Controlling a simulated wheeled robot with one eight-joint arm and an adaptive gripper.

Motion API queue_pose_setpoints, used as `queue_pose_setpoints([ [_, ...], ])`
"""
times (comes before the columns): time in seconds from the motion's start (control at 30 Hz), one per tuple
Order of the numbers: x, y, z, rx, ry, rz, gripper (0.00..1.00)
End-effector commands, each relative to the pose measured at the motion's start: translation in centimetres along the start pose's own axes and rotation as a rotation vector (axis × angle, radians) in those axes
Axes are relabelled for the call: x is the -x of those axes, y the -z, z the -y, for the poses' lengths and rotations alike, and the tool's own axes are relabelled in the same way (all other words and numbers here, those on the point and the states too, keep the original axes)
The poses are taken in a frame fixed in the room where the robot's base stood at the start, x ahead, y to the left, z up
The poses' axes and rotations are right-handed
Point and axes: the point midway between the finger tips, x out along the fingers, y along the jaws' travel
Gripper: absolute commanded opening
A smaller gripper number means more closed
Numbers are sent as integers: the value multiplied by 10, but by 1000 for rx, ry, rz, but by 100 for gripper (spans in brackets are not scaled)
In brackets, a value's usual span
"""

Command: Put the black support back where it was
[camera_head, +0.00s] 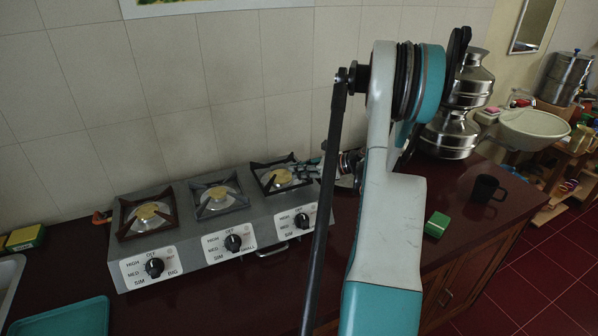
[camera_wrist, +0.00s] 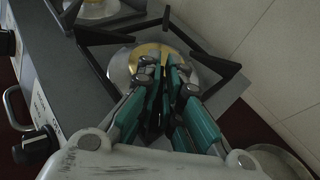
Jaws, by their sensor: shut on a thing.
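The black support (camera_head: 266,166) is at the right-hand burner of the grey three-burner stove (camera_head: 185,255). In the wrist view the black support (camera_wrist: 205,60) shows as dark bars around the brass burner cap (camera_wrist: 150,50). My gripper (camera_head: 310,170) reaches in from the right, partly hidden by my arm. In the wrist view my gripper (camera_wrist: 172,72) has its fingers close together over the burner, shut on the black support. The fingers hide the grip point. I cannot tell whether the support rests fully on the stove.
The left burner has a brown support (camera_head: 130,230) and the middle one a grey support (camera_head: 200,207). A green box (camera_head: 437,224), a black mug (camera_head: 487,189) and steel pots (camera_head: 449,134) stand to the right. A tiled wall (camera_head: 160,90) is close behind the stove.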

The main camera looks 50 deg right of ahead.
Motion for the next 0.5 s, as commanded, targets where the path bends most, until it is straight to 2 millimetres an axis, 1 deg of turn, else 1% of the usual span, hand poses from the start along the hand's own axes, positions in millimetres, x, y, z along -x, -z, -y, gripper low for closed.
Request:
queue_pose_setpoints([
  [0.2,-1,3,0,0,0,1,0],
  [0.3,-1,3,0,0,0,0,24],
  [0.33,-1,3,0,0,0,0,26],
  [0.5,-1,3,0,0,0,0,26],
])
